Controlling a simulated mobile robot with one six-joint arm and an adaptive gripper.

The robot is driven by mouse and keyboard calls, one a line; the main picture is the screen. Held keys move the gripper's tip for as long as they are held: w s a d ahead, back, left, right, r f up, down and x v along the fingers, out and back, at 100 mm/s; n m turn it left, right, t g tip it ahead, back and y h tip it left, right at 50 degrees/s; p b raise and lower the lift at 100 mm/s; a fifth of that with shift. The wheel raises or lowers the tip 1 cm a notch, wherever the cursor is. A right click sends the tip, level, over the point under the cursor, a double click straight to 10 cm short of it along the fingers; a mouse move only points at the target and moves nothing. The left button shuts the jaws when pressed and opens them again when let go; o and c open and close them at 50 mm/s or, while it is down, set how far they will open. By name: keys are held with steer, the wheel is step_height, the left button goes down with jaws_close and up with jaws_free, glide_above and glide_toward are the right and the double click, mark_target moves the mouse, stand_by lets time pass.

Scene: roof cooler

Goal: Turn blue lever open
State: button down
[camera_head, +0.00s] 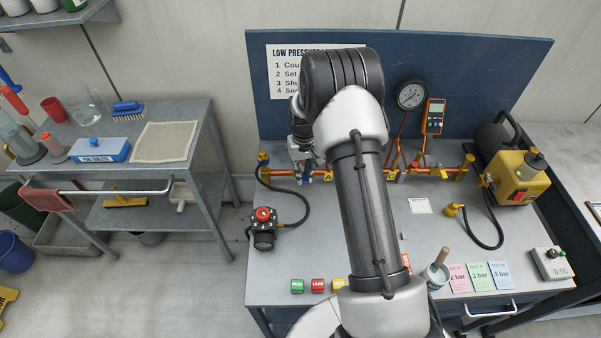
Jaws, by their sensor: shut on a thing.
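My gripper (306,172) reaches down at the left part of the copper pipe run (286,188), in front of the blue back panel.
A pressure gauge (411,95) and an orange meter (435,116) are on the panel. A black regulator with a red knob (263,214) and hose stands at left. A yellow pump (515,178) stands at right. Coloured cards (480,277) lie at the front.

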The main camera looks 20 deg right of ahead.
steer(key=shift+w+d+n, duration=0.4)
steer(key=shift+d+n, duration=0.5)
steer(key=shift+n, duration=1.35)
steer(key=shift+w+d+n, duration=0.45)
steer(key=shift+d+n, duration=0.45)
steer(key=shift+n, duration=1.4)
steer(key=shift+w+d+n, duration=0.4)
steer(key=shift+d+n, duration=0.5)
steer(key=shift+n, duration=1.35)
steer(key=c, duration=1.6)
jaws_free()
steer(key=shift+o, duration=0.2)
steer(key=shift+w, duration=0.1)
step_height(320, 180, up, 12)
